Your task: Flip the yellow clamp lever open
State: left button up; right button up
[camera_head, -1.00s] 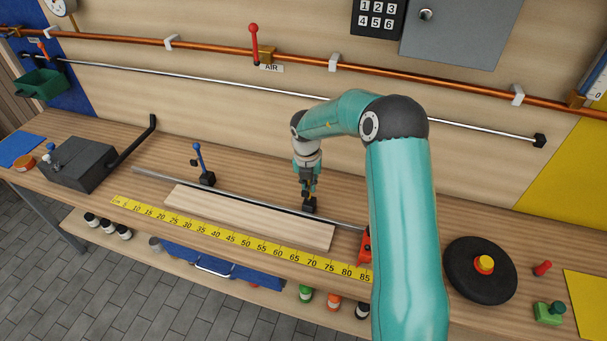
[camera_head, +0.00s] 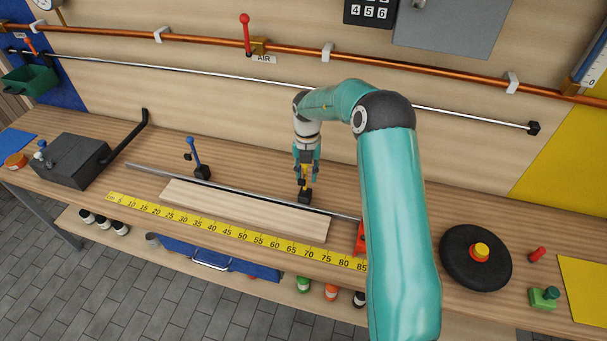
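The yellow clamp lever (camera_head: 305,183) stands on a small dark clamp base (camera_head: 304,197), on the metal rail behind the wooden board. Only a small yellow part of it shows. My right gripper (camera_head: 306,176) points down at the lever from above, its fingers around or just in front of the lever's top. It is too small to tell whether the fingers touch the lever or how far apart they are. A similar clamp with a blue lever (camera_head: 191,148) stands upright farther left on the rail. My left gripper is not in view.
The light wooden board (camera_head: 245,210) and a yellow measuring strip (camera_head: 233,232) lie in front of the rail. An orange-red stop (camera_head: 360,238) is at the rail's right end, partly behind my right arm.

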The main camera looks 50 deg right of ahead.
jog(key=shift+a+r, duration=0.1)
jog(key=shift+r, duration=0.05)
jog(key=r, duration=1.1)
jog(key=shift+w+d+r, duration=0.15)
jog(key=shift+d+r, duration=0.05)
jog(key=shift+r, duration=0.2)
